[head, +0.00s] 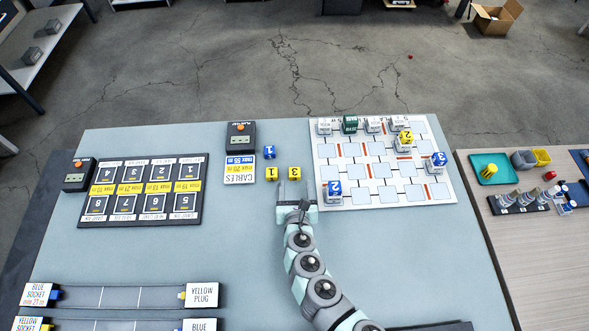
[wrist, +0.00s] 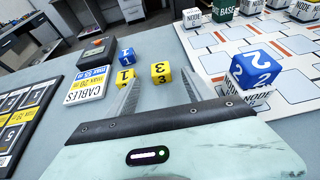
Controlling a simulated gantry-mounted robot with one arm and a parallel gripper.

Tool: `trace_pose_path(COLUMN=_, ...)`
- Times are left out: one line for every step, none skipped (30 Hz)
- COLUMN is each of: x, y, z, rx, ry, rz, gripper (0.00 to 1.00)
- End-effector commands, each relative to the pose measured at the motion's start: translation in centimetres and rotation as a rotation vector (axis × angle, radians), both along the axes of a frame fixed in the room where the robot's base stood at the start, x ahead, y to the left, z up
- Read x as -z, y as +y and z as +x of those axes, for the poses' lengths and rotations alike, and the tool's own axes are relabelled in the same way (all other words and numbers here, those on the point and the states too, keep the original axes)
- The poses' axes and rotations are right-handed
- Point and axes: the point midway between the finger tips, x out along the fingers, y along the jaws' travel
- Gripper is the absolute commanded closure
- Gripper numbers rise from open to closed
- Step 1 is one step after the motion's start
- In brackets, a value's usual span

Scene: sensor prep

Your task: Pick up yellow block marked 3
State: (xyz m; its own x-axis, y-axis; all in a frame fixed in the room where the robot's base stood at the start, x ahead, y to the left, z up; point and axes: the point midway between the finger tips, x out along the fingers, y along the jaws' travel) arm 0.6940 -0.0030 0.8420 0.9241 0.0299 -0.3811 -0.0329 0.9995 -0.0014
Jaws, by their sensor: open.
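The yellow block marked 3 (head: 295,173) lies on the grey-blue table in the middle of the head view. In the wrist view the yellow 3 block (wrist: 161,73) sits just ahead of the fingertips, between their lines. My gripper (head: 293,188) is open and empty, with its fingers pointing toward the yellow blocks; it also shows in the wrist view (wrist: 162,83). The yellow block marked 1 (head: 271,174) lies just left of the 3 block, close to the left finger. In the wrist view this yellow 1 block (wrist: 125,80) appears by the left fingertip; I cannot tell whether they touch.
A blue block marked 1 (head: 269,152) lies behind the yellow ones. A cables card (head: 240,170) and a dark timer box (head: 240,136) stand to the left. The white grid board (head: 384,188) with node blocks is to the right. Table in front is mostly clear.

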Motion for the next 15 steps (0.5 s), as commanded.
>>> trace_pose_path(x=0.5, y=0.1, z=0.7, rx=0.002, ry=0.002, rz=0.003, gripper=0.4)
trace_pose_path(x=0.6, y=0.0, z=1.1, rx=0.004, ry=0.001, rz=0.003, gripper=0.4)
trace_pose_path(x=0.6, y=0.0, z=1.6, rx=0.003, ry=0.0, rz=0.003, gripper=0.4)
trace_pose_path(x=0.7, y=0.1, z=2.0, rx=0.003, ry=-0.001, rz=0.003, gripper=0.4)
trace_pose_path(x=0.8, y=0.0, z=2.3, rx=0.004, ry=-0.001, rz=0.003, gripper=0.4)
trace_pose_path(x=1.0, y=0.0, z=2.6, rx=0.005, ry=0.0, rz=0.001, gripper=0.4)
trace_pose_path(x=1.2, y=0.0, z=2.7, rx=0.005, ry=0.001, rz=0.001, gripper=0.4)
trace_pose_path(x=1.3, y=0.0, z=2.8, rx=0.005, ry=0.002, rz=0.001, gripper=0.4)
trace_pose_path(x=1.4, y=0.0, z=3.0, rx=0.003, ry=0.002, rz=0.002, gripper=0.4)
trace_pose_path(x=1.4, y=0.1, z=3.0, rx=0.002, ry=0.002, rz=0.002, gripper=0.4)
trace_pose_path(x=1.4, y=0.1, z=3.1, rx=0.002, ry=0.002, rz=0.002, gripper=0.4)
trace_pose_path(x=1.5, y=0.1, z=3.2, rx=0.001, ry=0.002, rz=0.003, gripper=0.4)
trace_pose_path(x=1.6, y=0.1, z=3.4, rx=0.001, ry=0.002, rz=0.003, gripper=0.4)
trace_pose_path(x=1.6, y=0.2, z=3.6, rx=0.001, ry=0.001, rz=0.003, gripper=0.4)
trace_pose_path(x=1.7, y=0.2, z=4.0, rx=0.002, ry=0.0, rz=0.005, gripper=0.4)
